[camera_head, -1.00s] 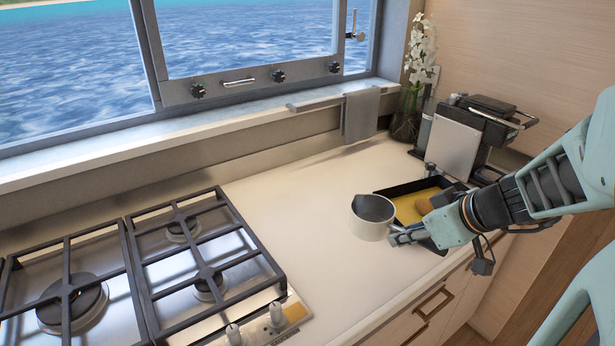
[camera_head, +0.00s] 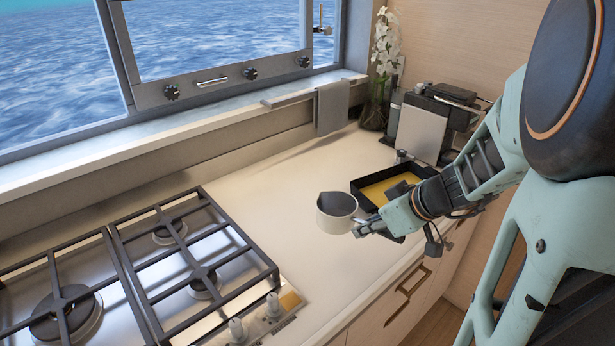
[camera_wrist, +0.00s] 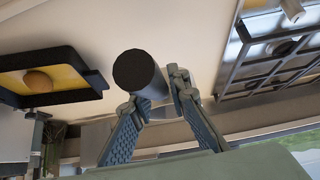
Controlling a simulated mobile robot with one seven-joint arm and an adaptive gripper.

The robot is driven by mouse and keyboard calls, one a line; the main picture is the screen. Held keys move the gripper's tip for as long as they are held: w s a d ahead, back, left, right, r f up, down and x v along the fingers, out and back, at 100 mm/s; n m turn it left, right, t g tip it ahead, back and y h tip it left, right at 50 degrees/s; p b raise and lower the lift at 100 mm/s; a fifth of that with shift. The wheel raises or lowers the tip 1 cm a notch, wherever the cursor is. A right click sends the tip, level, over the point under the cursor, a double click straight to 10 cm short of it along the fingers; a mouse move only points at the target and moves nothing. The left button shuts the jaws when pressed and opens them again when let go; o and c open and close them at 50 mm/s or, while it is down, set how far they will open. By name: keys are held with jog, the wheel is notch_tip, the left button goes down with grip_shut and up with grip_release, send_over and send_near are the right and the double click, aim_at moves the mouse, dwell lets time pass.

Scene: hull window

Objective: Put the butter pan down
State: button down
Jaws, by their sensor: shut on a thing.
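The butter pan (camera_head: 335,218) is a small white pot with a dark inside. My gripper (camera_head: 366,226) is shut on its handle side and holds it upright over the front part of the counter (camera_head: 262,200). I cannot tell for sure how far its base is above the counter. The handle is mostly hidden by the fingers.
A black tray with a yellow bottom (camera_head: 385,187) lies behind the pan; in the wrist view it holds a brown round thing (camera_wrist: 38,81). The gas hob (camera_head: 190,262) is at left. A machine (camera_head: 425,125) and a flower vase (camera_head: 375,112) stand at the back. Counter between hob and pan is clear.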

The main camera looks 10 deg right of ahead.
aim_at(347, 230)
jog(key=x, duration=0.3)
jog(key=b+x, duration=0.1)
jog(key=x, duration=0.2)
jog(key=a+x, duration=0.1)
jog(key=x, duration=0.2)
jog(key=shift+w+r, duration=0.2)
jog(key=shift+r, duration=0.15)
jog(key=shift+w+a+f+b, duration=0.15)
jog(key=shift+f+b, duration=0.45)
jog(key=shift+f, duration=0.3)
jog(key=shift+w+a+f+b, duration=0.1)
jog(key=shift+f+b, duration=0.5)
jog(key=shift+f, duration=0.3)
jog(key=shift+f+b, duration=0.2)
jog(key=shift+b, duration=0.1)
jog(key=c, duration=1.8)
grip_release()
jog(key=shift+c, duration=0.2)
jog(key=shift+r, duration=0.15)
jog(key=shift+r+p, duration=0.2)
jog(key=shift+p, duration=0.3)
jog(key=v, duration=1.1)
jog(key=shift+s+d+r, duration=0.15)
jog(key=shift+s+r, duration=0.05)
jog(key=shift+s, duration=0.1)
jog(key=shift+r, duration=0.1)
